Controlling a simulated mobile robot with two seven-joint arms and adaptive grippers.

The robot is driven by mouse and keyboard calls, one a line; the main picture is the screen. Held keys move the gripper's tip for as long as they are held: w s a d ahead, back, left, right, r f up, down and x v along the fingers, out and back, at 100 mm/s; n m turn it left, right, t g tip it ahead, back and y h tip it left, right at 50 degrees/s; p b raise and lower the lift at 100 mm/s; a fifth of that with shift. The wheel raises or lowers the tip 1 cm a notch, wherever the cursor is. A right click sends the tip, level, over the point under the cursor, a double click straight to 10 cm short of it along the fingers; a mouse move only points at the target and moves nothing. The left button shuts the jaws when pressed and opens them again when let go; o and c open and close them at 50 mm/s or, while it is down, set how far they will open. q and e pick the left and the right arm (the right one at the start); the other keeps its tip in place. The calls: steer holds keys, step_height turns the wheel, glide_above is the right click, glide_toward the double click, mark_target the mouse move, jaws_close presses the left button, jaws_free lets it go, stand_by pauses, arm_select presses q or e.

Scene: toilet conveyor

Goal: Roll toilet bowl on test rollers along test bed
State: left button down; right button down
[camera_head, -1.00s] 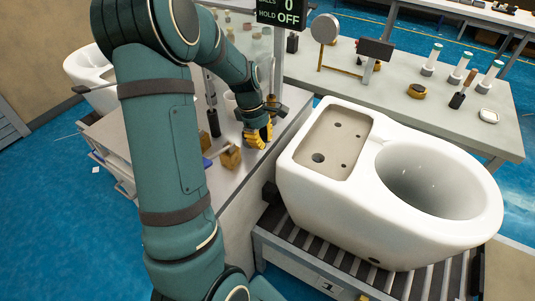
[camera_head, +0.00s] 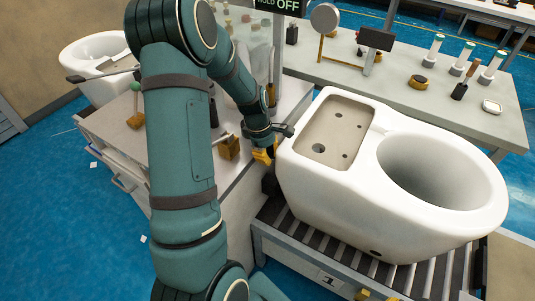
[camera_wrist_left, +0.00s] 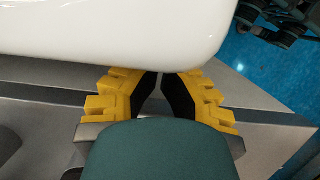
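The white toilet bowl (camera_head: 445,221) lies on the test rollers (camera_head: 295,229), its oval opening at the right and its flat recessed deck with holes at the left. My left gripper (camera_head: 268,152) is at the bowl's left end, beside its upper left corner. In the left wrist view the gripper's yellow-and-black fingers (camera_wrist_left: 160,78) come together with only a thin gap and nothing seen between them. The bowl's white edge (camera_wrist_left: 120,35) is right at the fingertips; I cannot tell whether they touch. My right gripper is not in view.
A grey bench (camera_head: 240,185) with a small wooden block (camera_head: 229,148) stands left of the bowl. A table (camera_head: 400,95) with gauges and small tools is behind. Another white toilet (camera_head: 95,55) stands at the far left. Blue floor is open at the lower left.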

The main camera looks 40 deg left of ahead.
arm_select(q)
steer(key=w+d+p, duration=0.3)
steer(key=d+p, duration=0.1)
steer(key=d, duration=1)
steer(key=shift+w+d, duration=0.25)
steer(key=shift+d, duration=0.05)
steer(key=shift+r, duration=0.1)
